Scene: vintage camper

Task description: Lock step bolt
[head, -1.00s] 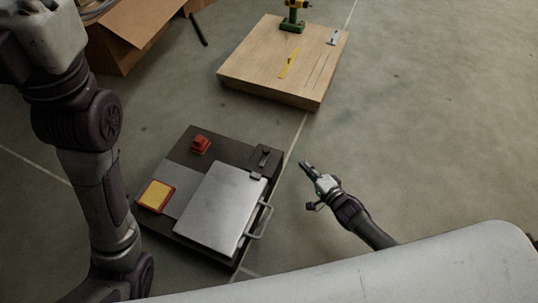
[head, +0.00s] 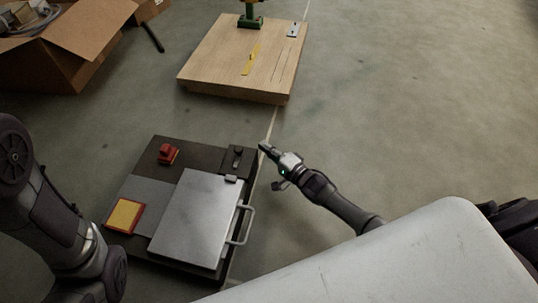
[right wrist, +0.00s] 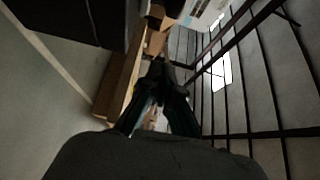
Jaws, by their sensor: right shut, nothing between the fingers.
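A silver step panel (head: 192,222) with a side handle (head: 243,226) lies on a dark board (head: 205,150) on the floor. A small dark bolt or latch (head: 237,158) sits on the board's far right corner, just beyond the panel. Whether the bolt is locked is too small to tell. My right gripper (head: 264,148) is shut and empty, just right of the bolt and seemingly apart from it. Its closed fingers (right wrist: 161,72) also show in the right wrist view. My left arm is at the left edge; its gripper does not show.
A red knob (head: 168,154) and a yellow pad in a red frame (head: 125,215) are also on the board. A wooden platform (head: 215,60) with a green drill (head: 250,18) stands beyond. A cardboard box (head: 60,45) is at upper left.

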